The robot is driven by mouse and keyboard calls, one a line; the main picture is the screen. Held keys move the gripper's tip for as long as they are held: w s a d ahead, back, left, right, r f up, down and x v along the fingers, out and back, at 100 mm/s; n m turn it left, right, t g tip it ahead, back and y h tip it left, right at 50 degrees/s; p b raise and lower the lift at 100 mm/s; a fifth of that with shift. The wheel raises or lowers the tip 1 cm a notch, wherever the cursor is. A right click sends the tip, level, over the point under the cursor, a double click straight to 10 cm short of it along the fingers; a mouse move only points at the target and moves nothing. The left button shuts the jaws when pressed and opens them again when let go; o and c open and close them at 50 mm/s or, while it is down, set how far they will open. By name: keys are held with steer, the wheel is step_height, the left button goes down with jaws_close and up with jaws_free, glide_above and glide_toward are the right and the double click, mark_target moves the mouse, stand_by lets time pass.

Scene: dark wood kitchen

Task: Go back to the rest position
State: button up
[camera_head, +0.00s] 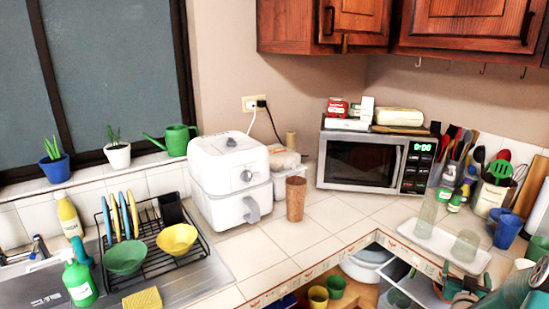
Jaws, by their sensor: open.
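What looks like my teal gripper (466,277) is at the lower right edge, in front of the counter corner below the white tray. Its jaws are apart and I see nothing held between them. The arm behind it is partly cut off by the picture's edge, so its full pose is hidden.
A white tray (412,229) with clear glasses lies close by. Blue cups (507,232) and a utensil holder (489,197) stand behind. The microwave (372,161), air fryer (230,180) and brown cup (296,199) are farther left. Open shelves lie below the counter. The counter front-centre is clear.

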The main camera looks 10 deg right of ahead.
steer(key=w+a+r+n+g+y, duration=0.15)
steer(key=a+r, duration=0.25)
steer(key=a, duration=0.4)
steer(key=w+a+r+n+y, duration=0.2)
steer(key=a+r+y, duration=0.15)
steer(key=a, duration=0.55)
steer(key=w+a+r+n+g+y, duration=0.15)
steer(key=a+r, duration=0.25)
steer(key=a, duration=0.4)
steer(key=s+a+r+n+g+y, duration=0.1)
steer(key=s+a+r+g+y, duration=0.1)
steer(key=s+a, duration=0.8)
steer(key=s+a+r+n+g+y, duration=0.2)
steer(key=s+a+r+y, duration=0.1)
steer(key=s+a, duration=0.8)
steer(key=a, duration=0.3)
steer(key=shift+s+y, duration=0.25)
steer(key=shift+y, duration=0.1)
steer(key=c, duration=1.1)
steer(key=shift+d, duration=0.2)
steer(key=shift+c, duration=0.2)
